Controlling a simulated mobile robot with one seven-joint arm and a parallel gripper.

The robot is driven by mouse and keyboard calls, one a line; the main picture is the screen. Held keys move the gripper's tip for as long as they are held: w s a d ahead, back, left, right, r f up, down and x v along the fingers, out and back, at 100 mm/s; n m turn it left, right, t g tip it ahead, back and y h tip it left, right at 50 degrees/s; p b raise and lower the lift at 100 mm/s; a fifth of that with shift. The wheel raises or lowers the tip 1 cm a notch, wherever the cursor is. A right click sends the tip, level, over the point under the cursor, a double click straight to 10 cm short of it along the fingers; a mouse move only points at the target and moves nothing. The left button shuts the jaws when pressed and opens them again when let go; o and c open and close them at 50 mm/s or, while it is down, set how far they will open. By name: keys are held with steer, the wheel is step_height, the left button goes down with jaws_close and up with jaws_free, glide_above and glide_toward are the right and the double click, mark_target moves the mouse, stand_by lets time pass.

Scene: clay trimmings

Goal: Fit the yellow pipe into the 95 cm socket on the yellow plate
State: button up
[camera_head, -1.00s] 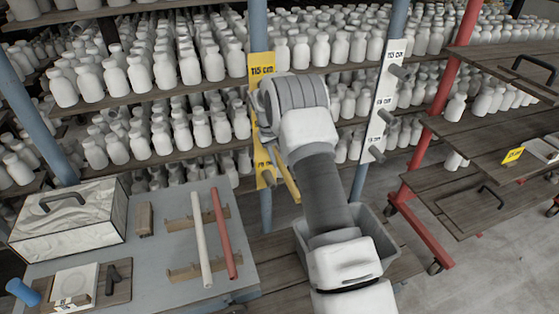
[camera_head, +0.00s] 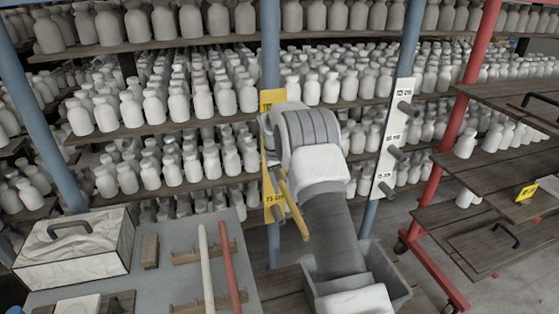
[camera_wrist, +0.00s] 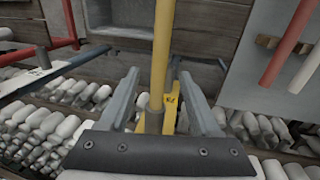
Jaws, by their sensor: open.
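The yellow pipe (camera_head: 294,209) sticks out below my forearm in the head view, slanting toward me, in front of the yellow plate (camera_head: 268,165). The plate's 115 cm and 75 cm labels show; its middle is hidden by my arm. In the wrist view the pipe (camera_wrist: 161,50) runs down to a grey socket (camera_wrist: 155,108) on the plate (camera_wrist: 171,98), and its far end appears to be in it. The label of that socket is unreadable. My gripper (camera_wrist: 160,74) is open, one finger on each side of the pipe, with gaps visible.
A white pipe (camera_head: 206,270) and a red pipe (camera_head: 229,268) lie on a wooden rack on the table at left. A white plate (camera_head: 393,140) with grey sockets stands right of my arm. A grey bin (camera_head: 398,275) sits below. Shelves of white bottles stand behind.

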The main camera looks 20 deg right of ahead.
step_height(320, 180, up, 13)
steer(key=a, duration=0.2)
steer(key=shift+a, duration=0.3)
steer(key=shift+r, duration=0.15)
steer(key=s+a+r+t+y, duration=0.1)
steer(key=s+a+r+t, duration=0.25)
steer(key=s+r, duration=1.3)
steer(key=s+a+f+t, duration=0.1)
steer(key=s+a+f, duration=0.1)
steer(key=s, duration=1)
steer(key=s+a+f+t+y, duration=0.1)
steer(key=s+f, duration=0.4)
steer(key=s, duration=0.7)
steer(key=shift+a, duration=0.4)
